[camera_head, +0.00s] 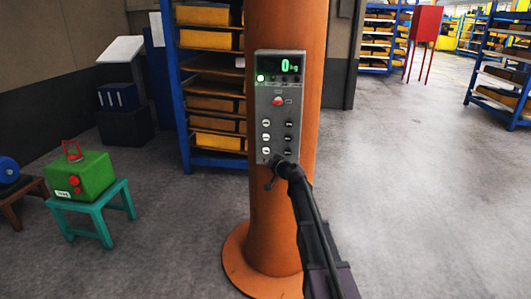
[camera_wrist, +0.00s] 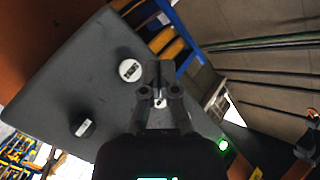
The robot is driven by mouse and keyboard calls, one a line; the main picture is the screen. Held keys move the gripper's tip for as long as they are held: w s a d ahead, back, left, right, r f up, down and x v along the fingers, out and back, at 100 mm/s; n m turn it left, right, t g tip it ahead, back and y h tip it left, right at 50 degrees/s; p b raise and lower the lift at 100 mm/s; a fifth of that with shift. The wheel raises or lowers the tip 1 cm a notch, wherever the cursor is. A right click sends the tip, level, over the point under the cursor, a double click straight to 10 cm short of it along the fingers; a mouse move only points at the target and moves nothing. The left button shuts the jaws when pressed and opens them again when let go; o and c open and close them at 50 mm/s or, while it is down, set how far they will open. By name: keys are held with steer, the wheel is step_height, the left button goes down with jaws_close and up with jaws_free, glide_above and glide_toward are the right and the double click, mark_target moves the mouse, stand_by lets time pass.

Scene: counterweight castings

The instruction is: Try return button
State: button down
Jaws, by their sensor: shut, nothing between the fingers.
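A grey control panel (camera_head: 278,107) is fixed upright on an orange column (camera_head: 285,220). It has a display reading 0 kg (camera_head: 290,66), a lit green lamp (camera_head: 261,78), a red knob (camera_head: 278,101) and two columns of small buttons, light ones (camera_head: 266,137) left and dark ones (camera_head: 289,139) right. Their labels are too small to read, so I cannot tell which is the return button. My gripper (camera_head: 274,165) is shut and empty at the panel's lower edge. In the wrist view its fingers (camera_wrist: 159,68) lie over the panel face (camera_wrist: 75,75), beside a white round button (camera_wrist: 130,70); contact is unclear.
A green box with a red handle (camera_head: 85,178) stands on a teal stool (camera_head: 95,212) at left. A blue shelf rack (camera_head: 180,90) with yellow bins is behind the column. A red cabinet (camera_head: 426,23) stands far right. The grey floor at right is clear.

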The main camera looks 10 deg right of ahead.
mark_target(285, 152)
steer(key=shift+s+d, duration=0.1)
stand_by(0.7)
steer(key=s+d, duration=0.6)
steer(key=d, duration=0.1)
steer(key=shift+s+d, duration=0.15)
steer(key=shift+d, duration=0.2)
stand_by(0.6)
steer(key=shift+w+d, duration=0.45)
steer(key=shift+w, duration=0.95)
steer(key=shift+w+d, duration=0.45)
steer(key=shift+w, duration=0.95)
steer(key=shift+w+d, duration=0.45)
steer(key=shift+w, duration=0.95)
steer(key=shift+w+d, duration=0.3)
steer(key=shift+w, duration=0.5)
stand_by(0.6)
